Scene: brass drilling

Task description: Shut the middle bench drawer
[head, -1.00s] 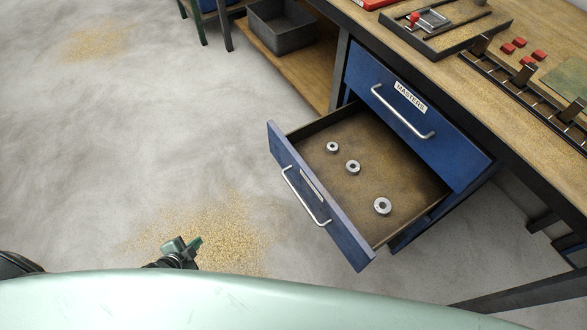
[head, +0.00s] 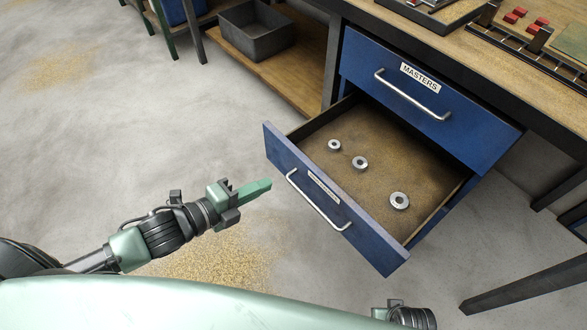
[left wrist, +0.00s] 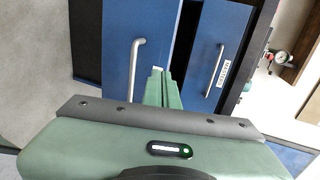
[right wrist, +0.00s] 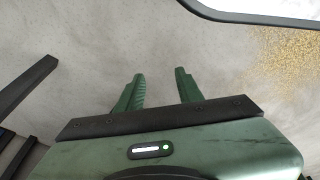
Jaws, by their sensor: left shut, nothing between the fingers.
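The middle drawer (head: 335,205) is pulled well out, below the closed drawer labelled MASTERS (head: 425,90). Its blue front has a silver bar handle (head: 318,203); the front also shows in the left wrist view (left wrist: 120,65). Three metal rings (head: 360,163) lie on its brown floor. My left gripper (head: 265,185) is shut and empty, its tips pointing toward the drawer front, near the handle's left end. I cannot tell whether they touch it. My right gripper (right wrist: 160,85) is open and empty over the floor, its fingers apart.
The workbench (head: 490,60) stands above the drawers, with trays and red blocks on it. A grey bin (head: 257,35) sits on a low shelf at the back. A dark bench leg (head: 525,282) is at lower right. Floor left of the drawer is free, with golden shavings (head: 215,255).

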